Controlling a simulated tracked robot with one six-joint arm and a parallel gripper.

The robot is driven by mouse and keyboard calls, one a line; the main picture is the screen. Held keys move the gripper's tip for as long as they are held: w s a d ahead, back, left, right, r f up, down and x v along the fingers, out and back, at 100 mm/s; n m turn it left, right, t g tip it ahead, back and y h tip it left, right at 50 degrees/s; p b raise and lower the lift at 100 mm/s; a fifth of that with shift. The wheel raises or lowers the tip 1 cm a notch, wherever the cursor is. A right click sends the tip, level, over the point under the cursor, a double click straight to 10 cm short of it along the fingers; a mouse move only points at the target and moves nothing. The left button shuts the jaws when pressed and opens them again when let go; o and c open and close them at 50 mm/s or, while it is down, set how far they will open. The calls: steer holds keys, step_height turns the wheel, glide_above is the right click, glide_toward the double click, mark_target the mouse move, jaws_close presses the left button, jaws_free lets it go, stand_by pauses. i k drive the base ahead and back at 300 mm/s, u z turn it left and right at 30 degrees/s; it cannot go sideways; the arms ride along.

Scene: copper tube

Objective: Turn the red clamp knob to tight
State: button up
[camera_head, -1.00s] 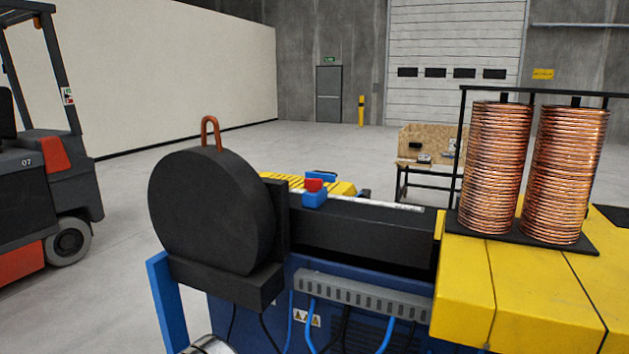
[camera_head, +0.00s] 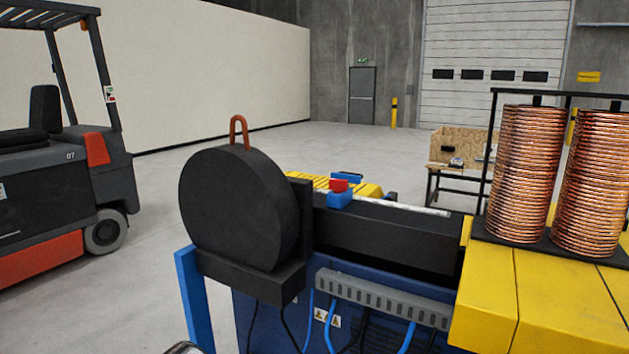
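The red clamp knob (camera_head: 339,185) sits on a small blue block (camera_head: 339,200) on top of the machine's long black housing (camera_head: 385,232). It is small in view, and I cannot tell how far it is turned. My gripper does not show in this view. A small rounded metallic part shows at the bottom edge, and I cannot tell what it is.
A large black disc (camera_head: 235,210) with a copper loop (camera_head: 239,130) stands left of the knob. Two copper coils (camera_head: 522,175) stand on the yellow top (camera_head: 560,300) at right. A forklift (camera_head: 70,170) is at left. The grey floor between forklift and machine is clear.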

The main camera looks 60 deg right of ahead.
mark_target(337, 186)
steer(key=u, duration=0.9)
steer(key=i, duration=1.4)
steer(key=z, duration=2.45)
